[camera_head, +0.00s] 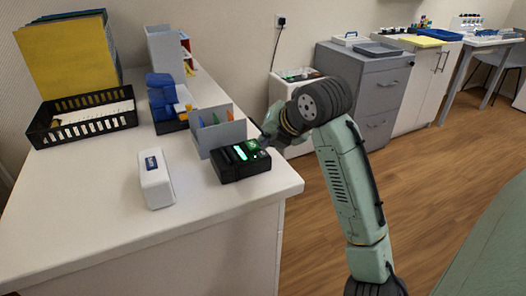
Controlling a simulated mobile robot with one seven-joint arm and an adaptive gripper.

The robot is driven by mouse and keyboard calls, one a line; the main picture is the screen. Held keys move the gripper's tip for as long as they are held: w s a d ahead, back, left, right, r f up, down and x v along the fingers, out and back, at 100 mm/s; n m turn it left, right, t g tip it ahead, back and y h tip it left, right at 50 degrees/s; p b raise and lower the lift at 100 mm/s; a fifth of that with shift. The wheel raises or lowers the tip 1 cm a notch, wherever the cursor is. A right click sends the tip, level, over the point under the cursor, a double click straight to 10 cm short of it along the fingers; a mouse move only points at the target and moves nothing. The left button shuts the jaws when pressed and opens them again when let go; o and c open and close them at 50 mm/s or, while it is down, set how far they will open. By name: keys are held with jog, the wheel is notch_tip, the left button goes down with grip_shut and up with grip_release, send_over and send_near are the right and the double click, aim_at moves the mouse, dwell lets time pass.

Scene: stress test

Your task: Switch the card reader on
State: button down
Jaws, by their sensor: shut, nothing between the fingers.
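The card reader (239,165) is a small black box near the right edge of the white counter (96,208). Green lit areas show on its top. My gripper (266,140) is at the reader's right rear corner, its fingers shut with nothing between them. The fingertips are small and partly dark here, so I cannot tell whether they touch the reader. A switch on the reader is too small to make out.
A grey holder (218,132) stands just behind the reader. A white box (156,179) lies to its left. A black basket (82,117), yellow folders (68,58) and blue bins (163,90) stand further back. The counter's front is clear. Grey drawers (366,90) stand right.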

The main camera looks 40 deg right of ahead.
aim_at(266, 152)
jog(key=shift+r+p, duration=1.9)
jog(key=shift+r, duration=1.1)
